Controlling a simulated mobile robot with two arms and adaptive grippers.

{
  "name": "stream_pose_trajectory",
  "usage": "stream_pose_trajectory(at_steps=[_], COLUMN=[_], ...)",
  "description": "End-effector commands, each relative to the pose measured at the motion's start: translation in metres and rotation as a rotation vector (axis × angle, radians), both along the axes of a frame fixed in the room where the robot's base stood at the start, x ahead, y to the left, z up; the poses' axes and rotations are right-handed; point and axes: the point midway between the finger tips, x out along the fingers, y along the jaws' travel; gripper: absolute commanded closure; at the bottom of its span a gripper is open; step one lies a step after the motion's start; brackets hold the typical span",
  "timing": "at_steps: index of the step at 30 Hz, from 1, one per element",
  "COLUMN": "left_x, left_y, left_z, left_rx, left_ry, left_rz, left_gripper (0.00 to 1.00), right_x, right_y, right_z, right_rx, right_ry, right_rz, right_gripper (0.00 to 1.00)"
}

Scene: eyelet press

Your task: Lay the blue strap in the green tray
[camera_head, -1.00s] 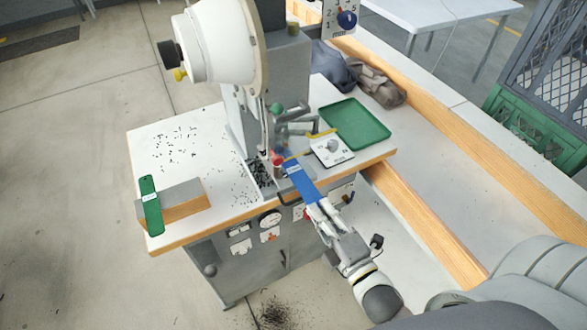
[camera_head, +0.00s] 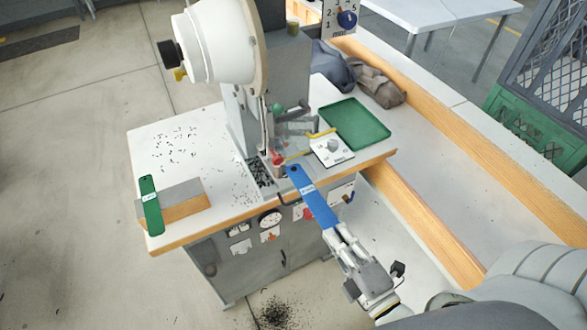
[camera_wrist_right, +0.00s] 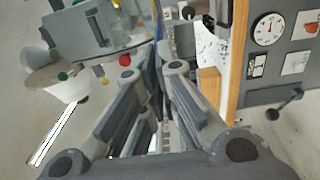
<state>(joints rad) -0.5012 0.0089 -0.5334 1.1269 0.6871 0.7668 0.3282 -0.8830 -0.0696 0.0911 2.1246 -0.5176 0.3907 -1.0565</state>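The blue strap (camera_head: 314,196) hangs out over the front edge of the press table, its far end near the press's red-topped post (camera_head: 277,159). My right gripper (camera_head: 333,231) is shut on the strap's near end, in front of the table. In the right wrist view the strap (camera_wrist_right: 158,88) shows edge-on as a thin blue line between the fingers. The green tray (camera_head: 354,124) lies empty on the table's right side, beyond the strap. My left gripper is not in view.
The white press (camera_head: 222,45) stands at the table's middle. A white dial plate (camera_head: 332,149) lies between strap and tray. A green strap (camera_head: 152,206) rests on a block at the left. Grey cloth (camera_head: 378,88) lies behind the tray.

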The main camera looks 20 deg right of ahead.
Motion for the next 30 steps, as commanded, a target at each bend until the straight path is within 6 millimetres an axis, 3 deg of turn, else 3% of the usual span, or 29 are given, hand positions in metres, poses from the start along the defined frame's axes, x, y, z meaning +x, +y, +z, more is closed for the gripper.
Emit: stream_pose_trajectory(at_steps=[18, 30], left_x=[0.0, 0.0], left_y=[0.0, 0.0], left_z=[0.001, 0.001], left_rx=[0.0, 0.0], left_ry=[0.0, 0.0], left_rz=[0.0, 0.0], left_gripper=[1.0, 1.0], right_x=[-0.043, -0.049], right_y=[-0.003, -0.004], right_z=[0.0, 0.0], right_rx=[0.0, 0.0], right_ry=[0.002, 0.001], right_rz=[-0.001, 0.0], right_gripper=[1.0, 1.0])
